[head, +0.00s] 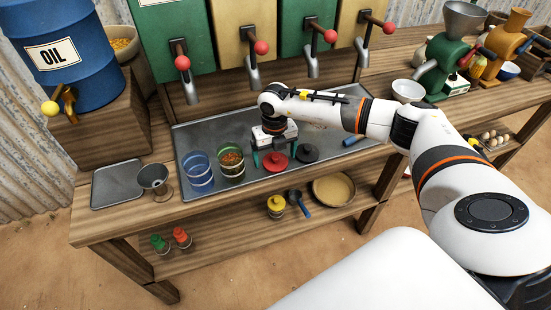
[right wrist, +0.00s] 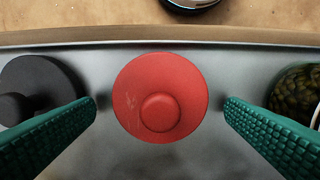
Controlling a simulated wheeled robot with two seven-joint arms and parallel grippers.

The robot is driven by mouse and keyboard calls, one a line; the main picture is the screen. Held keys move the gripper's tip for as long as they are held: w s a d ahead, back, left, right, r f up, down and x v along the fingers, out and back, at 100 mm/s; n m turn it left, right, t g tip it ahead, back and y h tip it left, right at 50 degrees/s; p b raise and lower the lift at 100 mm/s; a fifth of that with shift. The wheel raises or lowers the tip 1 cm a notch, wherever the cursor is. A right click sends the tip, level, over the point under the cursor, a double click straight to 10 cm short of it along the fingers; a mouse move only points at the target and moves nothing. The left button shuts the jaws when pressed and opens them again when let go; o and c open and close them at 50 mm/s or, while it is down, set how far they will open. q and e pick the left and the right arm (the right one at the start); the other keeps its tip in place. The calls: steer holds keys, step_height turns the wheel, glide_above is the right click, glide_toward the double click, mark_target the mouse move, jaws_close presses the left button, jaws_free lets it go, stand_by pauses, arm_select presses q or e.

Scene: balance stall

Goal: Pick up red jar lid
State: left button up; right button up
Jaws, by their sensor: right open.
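The red jar lid (head: 275,162) lies on the grey metal tray on the counter, with its round knob up. In the right wrist view the red lid (right wrist: 160,100) sits between the two green fingers, with a gap on each side. My right gripper (head: 273,160) is open and empty, low over the tray at the lid; in the right wrist view its fingers (right wrist: 162,105) are spread wide. The black lid (head: 307,153) lies just right of the red one. My left gripper is not in view.
A glass jar with dark green contents (right wrist: 298,95) and the black lid (right wrist: 40,88) flank the fingers closely. A blue glass jar (head: 198,170) stands further left on the tray (head: 230,193). Dispenser spouts with red knobs (head: 261,47) hang behind.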

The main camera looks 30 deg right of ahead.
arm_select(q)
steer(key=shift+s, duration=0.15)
arm_select(e)
steer(key=shift+f, duration=0.15)
steer(key=shift+c, duration=0.3)
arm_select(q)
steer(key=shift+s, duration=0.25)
arm_select(e)
steer(key=c, duration=1)
steer(key=shift+o, duration=0.2)
